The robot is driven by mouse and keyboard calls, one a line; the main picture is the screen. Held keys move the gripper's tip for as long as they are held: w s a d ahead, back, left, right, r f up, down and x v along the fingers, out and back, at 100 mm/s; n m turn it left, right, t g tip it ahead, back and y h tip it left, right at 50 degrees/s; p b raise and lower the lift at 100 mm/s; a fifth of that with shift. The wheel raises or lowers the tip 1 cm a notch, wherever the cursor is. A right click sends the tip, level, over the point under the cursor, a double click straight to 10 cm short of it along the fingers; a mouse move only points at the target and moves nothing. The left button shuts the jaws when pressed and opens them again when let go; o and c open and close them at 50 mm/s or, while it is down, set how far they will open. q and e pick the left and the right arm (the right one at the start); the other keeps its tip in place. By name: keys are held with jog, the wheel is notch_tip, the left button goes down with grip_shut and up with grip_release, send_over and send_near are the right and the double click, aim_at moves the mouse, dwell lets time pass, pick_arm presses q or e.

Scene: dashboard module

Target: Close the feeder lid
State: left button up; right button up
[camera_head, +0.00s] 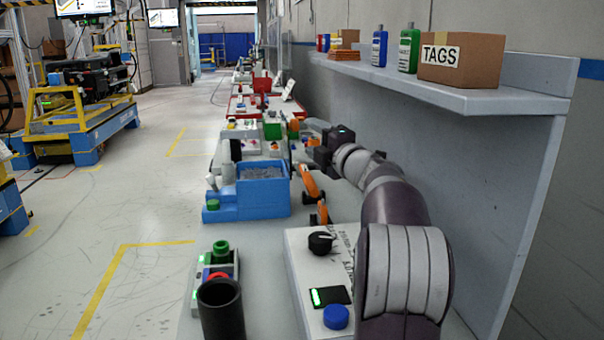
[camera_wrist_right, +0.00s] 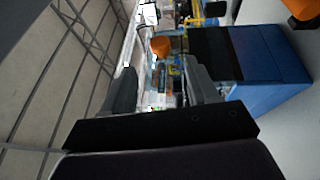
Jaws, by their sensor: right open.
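A blue feeder box (camera_head: 262,205) stands on the bench at the centre of the head view. Its top looks open, with grey contents showing inside. I cannot make out a separate lid clearly. My right gripper (camera_head: 308,150) is beyond and to the right of the box, above the bench, apart from it. In the wrist view the two fingers of my right gripper (camera_wrist_right: 160,88) are spread with nothing between them. A blue box with a dark top band (camera_wrist_right: 265,70) shows to the right of the fingers there; I cannot tell whether it is the feeder. My left gripper is not in view.
A white control box with a black knob (camera_head: 320,242) and a dark tube (camera_head: 220,305) stand in front. Orange-and-black tools (camera_head: 311,183) lie right of the feeder. A shelf (camera_head: 450,95) with bottles and a TAGS carton (camera_head: 461,60) overhangs the right side.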

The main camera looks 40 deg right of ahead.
jog(key=w+d+n+p, duration=0.1)
jog(key=w, duration=0.6)
jog(key=shift+d+r, duration=0.25)
jog(key=shift+r, duration=0.15)
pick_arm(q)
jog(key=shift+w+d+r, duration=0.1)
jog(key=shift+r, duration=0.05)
pick_arm(e)
grip_shut()
